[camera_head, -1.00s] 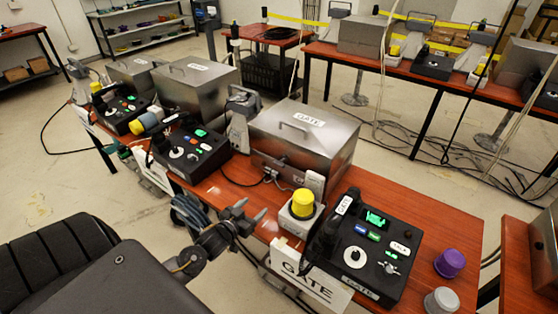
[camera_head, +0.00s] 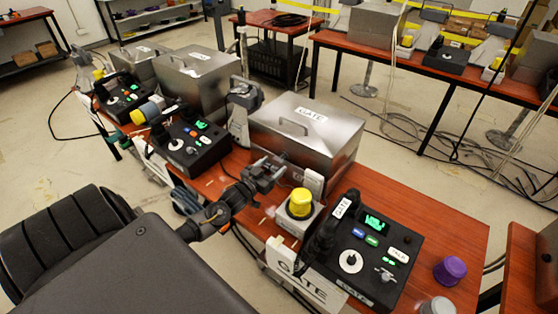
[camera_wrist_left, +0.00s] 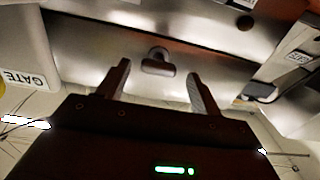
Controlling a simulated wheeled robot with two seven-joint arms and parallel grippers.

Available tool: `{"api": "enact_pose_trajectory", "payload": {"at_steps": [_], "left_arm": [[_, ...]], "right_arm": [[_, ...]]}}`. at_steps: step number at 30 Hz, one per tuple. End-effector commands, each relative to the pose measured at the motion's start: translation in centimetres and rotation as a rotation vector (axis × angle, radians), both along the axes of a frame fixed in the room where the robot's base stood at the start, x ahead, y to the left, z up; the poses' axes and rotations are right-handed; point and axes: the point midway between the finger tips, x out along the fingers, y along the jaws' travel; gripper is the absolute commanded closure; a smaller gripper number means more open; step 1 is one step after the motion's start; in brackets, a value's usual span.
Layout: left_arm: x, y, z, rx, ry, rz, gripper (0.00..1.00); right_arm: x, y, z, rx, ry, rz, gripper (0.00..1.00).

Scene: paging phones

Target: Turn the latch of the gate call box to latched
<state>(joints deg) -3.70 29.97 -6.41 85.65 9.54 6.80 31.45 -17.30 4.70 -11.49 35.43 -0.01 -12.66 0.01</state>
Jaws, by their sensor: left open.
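The gate call box (camera_head: 318,138) is a brushed metal box with a handle and a GATE label on its sloped lid. In the left wrist view, a grey latch knob (camera_wrist_left: 158,62) sticks out of a metal face, its wider bar lying roughly level. My left gripper (camera_head: 277,170) is in front of the box's front face in the head view, where it covers most of the latch. In the wrist view the fingers of the left gripper (camera_wrist_left: 158,80) are open and apart, with the knob beyond and between their tips. No contact shows. My right gripper is out of view.
A yellow dome button (camera_head: 300,203) on a grey base stands close to the right of my left gripper. A black GATE console (camera_head: 372,250) and a purple knob (camera_head: 449,270) are further right. Another metal box (camera_head: 198,75) and console (camera_head: 190,147) stand to the left.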

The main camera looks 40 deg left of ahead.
Motion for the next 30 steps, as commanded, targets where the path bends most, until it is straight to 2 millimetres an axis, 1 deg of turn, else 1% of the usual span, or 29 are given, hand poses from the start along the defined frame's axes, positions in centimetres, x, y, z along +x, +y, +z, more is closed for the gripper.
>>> {"api": "enact_pose_trajectory", "payload": {"at_steps": [1, 3, 7, 11, 18, 19, 28, 29, 30], "left_arm": [[1.0, 0.0, 0.2, 0.0, -0.001, 0.0, 0.35], [2.0, 0.0, 0.1, 0.0, -0.001, 0.0, 0.35], [3.2, 0.0, 0.0, 0.0, 0.0, -0.002, 0.35], [3.8, 0.0, 0.0, 0.0, 0.0, -0.002, 0.35], [3.9, -0.1, 0.0, 0.0, 0.0, -0.003, 0.35], [3.9, -0.1, 0.0, 0.0, 0.0, -0.003, 0.36], [3.9, -0.1, 0.0, 0.0, 0.0, -0.003, 0.75], [3.9, -0.1, 0.0, 0.0, 0.0, -0.003, 0.79], [3.9, -0.1, 0.0, 0.0, 0.0, -0.003, 0.79]], "right_arm": [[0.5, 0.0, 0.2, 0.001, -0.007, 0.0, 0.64], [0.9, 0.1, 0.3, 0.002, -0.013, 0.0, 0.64], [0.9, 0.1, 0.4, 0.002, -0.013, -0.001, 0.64], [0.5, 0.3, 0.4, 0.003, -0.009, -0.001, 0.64], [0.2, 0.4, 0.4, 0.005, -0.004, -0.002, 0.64], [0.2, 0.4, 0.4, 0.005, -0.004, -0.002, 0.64], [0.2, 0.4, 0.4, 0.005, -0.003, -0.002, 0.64], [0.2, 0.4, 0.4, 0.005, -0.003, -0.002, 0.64], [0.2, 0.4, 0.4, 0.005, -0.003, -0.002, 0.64]]}}
